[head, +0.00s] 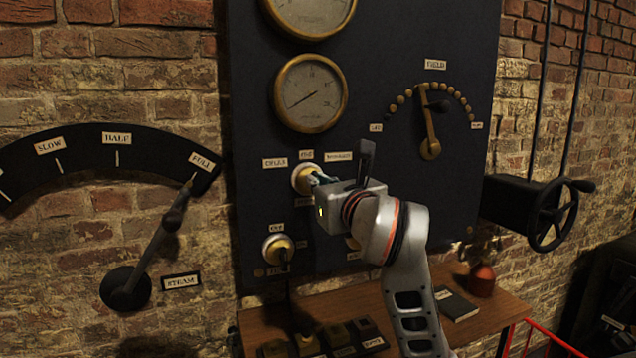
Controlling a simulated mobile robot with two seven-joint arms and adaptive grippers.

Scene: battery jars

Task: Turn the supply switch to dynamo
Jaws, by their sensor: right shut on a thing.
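The supply switch (301,179) is a round brass fitting on the dark panel (255,110), below the small gauge. Three labels sit around its top: a cells label (274,163) at the left, an off label (306,155) in the middle and a dynamo label (338,156) at the right. My right gripper (319,178) reaches in from the lower right and is shut on the supply switch's handle. The gripper hides the handle, so I cannot tell which label it points to. My left gripper is not in view.
A second brass switch (279,247) is below, and another is partly hidden behind my arm. A field lever (430,130) is at the upper right of the panel. A steam lever (160,240) is at the left. A wooden shelf (480,333) with a red-brown container (482,281) is below.

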